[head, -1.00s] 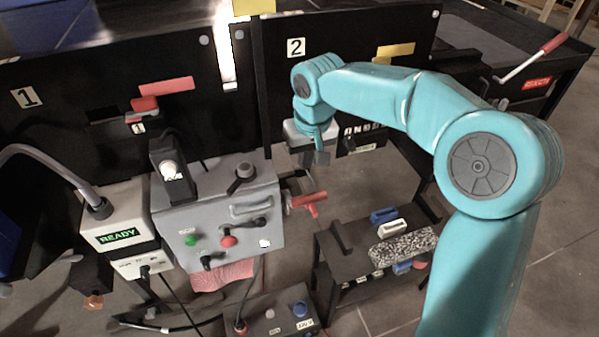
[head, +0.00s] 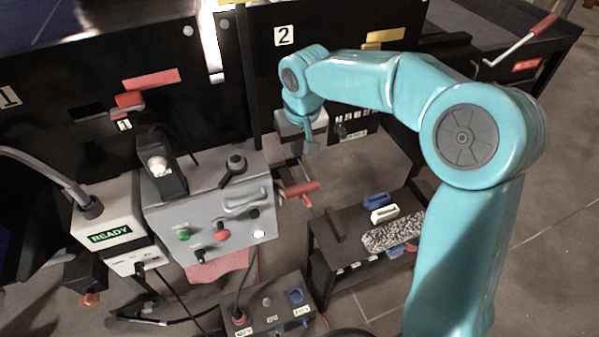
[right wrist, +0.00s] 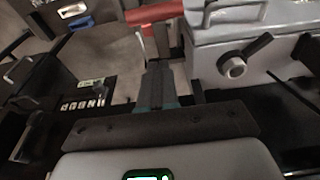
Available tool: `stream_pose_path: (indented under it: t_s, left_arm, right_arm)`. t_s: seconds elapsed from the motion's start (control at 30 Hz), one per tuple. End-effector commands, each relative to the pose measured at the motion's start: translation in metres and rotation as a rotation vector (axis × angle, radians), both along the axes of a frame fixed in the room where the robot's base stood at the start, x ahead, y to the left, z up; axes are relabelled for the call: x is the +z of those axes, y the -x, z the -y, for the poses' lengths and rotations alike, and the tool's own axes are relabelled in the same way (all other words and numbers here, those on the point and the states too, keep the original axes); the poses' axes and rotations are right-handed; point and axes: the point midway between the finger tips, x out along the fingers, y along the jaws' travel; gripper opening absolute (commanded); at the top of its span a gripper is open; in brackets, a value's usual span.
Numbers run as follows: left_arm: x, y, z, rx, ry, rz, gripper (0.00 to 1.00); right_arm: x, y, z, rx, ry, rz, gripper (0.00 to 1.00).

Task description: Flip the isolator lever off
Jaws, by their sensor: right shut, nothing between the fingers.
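A lever with a red handle (head: 298,188) sticks out from the right side of the grey control box (head: 165,222); I take it for the isolator lever. A red bar, seemingly the same handle (right wrist: 155,13), shows at the top of the right wrist view. My right gripper (head: 311,149) hangs above and slightly right of this handle in the head view, apart from it. In the right wrist view the gripper (right wrist: 155,85) has its fingers together, empty, pointing towards the red handle. My left gripper is not in view.
The grey box carries a black rotary knob (head: 236,162) on top and green and red buttons on its front. A READY unit (head: 110,235) stands left of it. A low black stand (head: 335,225) is at the right. A black panel (head: 355,130) lies behind my right gripper.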

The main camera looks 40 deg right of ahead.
Motion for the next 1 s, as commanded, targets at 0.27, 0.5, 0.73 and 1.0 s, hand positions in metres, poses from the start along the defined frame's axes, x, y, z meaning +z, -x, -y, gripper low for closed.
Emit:
stream_pose_path:
  t_s: [0.27, 0.5, 0.73, 1.0]
  left_arm:
    - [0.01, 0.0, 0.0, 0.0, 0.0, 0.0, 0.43]
    - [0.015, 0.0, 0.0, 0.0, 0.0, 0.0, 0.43]
    - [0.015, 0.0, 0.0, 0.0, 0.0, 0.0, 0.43]
    - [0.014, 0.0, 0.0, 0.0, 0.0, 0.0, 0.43]
  right_arm:
    - [-0.058, -0.012, 0.003, 0.0, -0.002, -0.006, 0.0]
    - [-0.083, 0.006, -0.001, 0.0, 0.0, -0.002, 0.0]
    - [-0.089, 0.009, -0.002, 0.0, -0.001, 0.0, 0.0]
    - [-0.089, 0.009, -0.002, -0.001, -0.001, 0.002, 0.0]
